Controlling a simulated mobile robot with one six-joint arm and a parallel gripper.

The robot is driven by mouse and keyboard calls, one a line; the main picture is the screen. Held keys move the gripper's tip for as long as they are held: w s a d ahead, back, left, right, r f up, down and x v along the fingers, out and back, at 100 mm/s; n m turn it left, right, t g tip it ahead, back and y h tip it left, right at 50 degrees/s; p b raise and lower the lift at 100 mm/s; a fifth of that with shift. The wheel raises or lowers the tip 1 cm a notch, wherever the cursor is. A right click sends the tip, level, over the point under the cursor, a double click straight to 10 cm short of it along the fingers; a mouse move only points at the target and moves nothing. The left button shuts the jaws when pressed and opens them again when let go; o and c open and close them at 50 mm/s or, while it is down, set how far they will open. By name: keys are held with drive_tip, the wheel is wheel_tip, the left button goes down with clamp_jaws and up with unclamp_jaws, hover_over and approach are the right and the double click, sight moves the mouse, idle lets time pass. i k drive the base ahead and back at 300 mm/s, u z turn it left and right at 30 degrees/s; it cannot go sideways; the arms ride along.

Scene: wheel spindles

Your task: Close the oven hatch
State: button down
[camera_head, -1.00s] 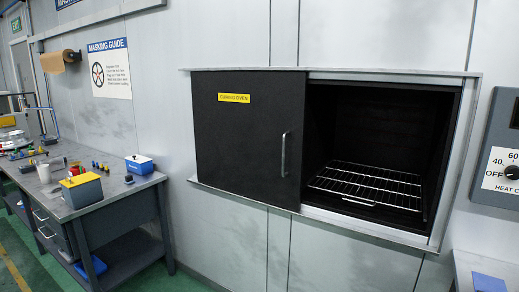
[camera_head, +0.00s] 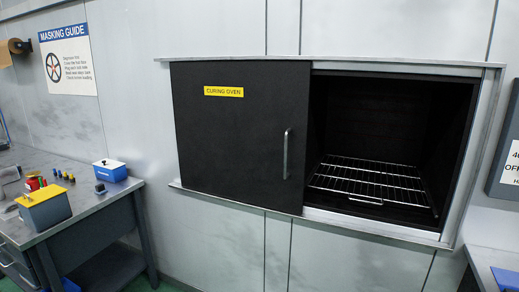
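The oven hatch (camera_head: 235,140) is a flat black sliding panel with a yellow "CURING OVEN" label (camera_head: 223,91). A vertical metal handle (camera_head: 287,154) sits near its right edge. The hatch covers the left part of the wall frame. The oven opening (camera_head: 390,120) on the right is uncovered, with a dark inside and a wire rack (camera_head: 372,184) on its floor. The rack looks empty. A light metal frame with a top rail (camera_head: 330,61) runs around hatch and opening. My gripper is not in view.
A grey workbench (camera_head: 95,205) stands at lower left, with a yellow-topped box (camera_head: 42,206), a blue-and-white box (camera_head: 109,170) and small items. A heat control box (camera_head: 507,150) hangs at the right edge. Another grey surface (camera_head: 492,262) is at lower right. The wall below the hatch is clear.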

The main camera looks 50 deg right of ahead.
sight(242, 128)
drive_tip(key=i, duration=0.95)
drive_tip(key=z, duration=0.05)
